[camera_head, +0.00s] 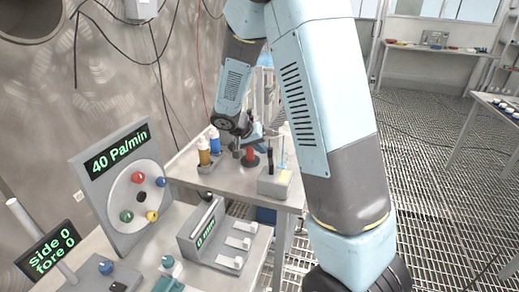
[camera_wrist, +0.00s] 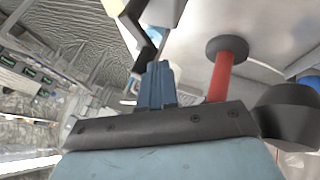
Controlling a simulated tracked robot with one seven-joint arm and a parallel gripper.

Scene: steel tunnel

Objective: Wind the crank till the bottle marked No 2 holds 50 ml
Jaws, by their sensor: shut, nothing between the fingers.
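My gripper (camera_head: 247,143) is over the far bench in the head view, partly hidden by my arm. In the wrist view its blue fingers (camera_wrist: 156,82) are together with nothing between them. A red upright post (camera_head: 250,155) with a dark round base is close to the gripper. In the wrist view a red rod (camera_wrist: 220,76) with a dark disc is just right of the fingers, apart from them. A black bent bar (camera_wrist: 139,34) lies beyond the fingertips; I cannot tell if it is the crank. No bottle marking or fill level is readable.
An amber bottle (camera_head: 204,152) and a blue one (camera_head: 214,141) stand left of the gripper. A grey block (camera_head: 275,182) with a black upright stands right. A dial panel (camera_head: 121,185) reads 40 Pa/min. A lever box (camera_head: 220,240) stands on the near bench. Grated floor lies right.

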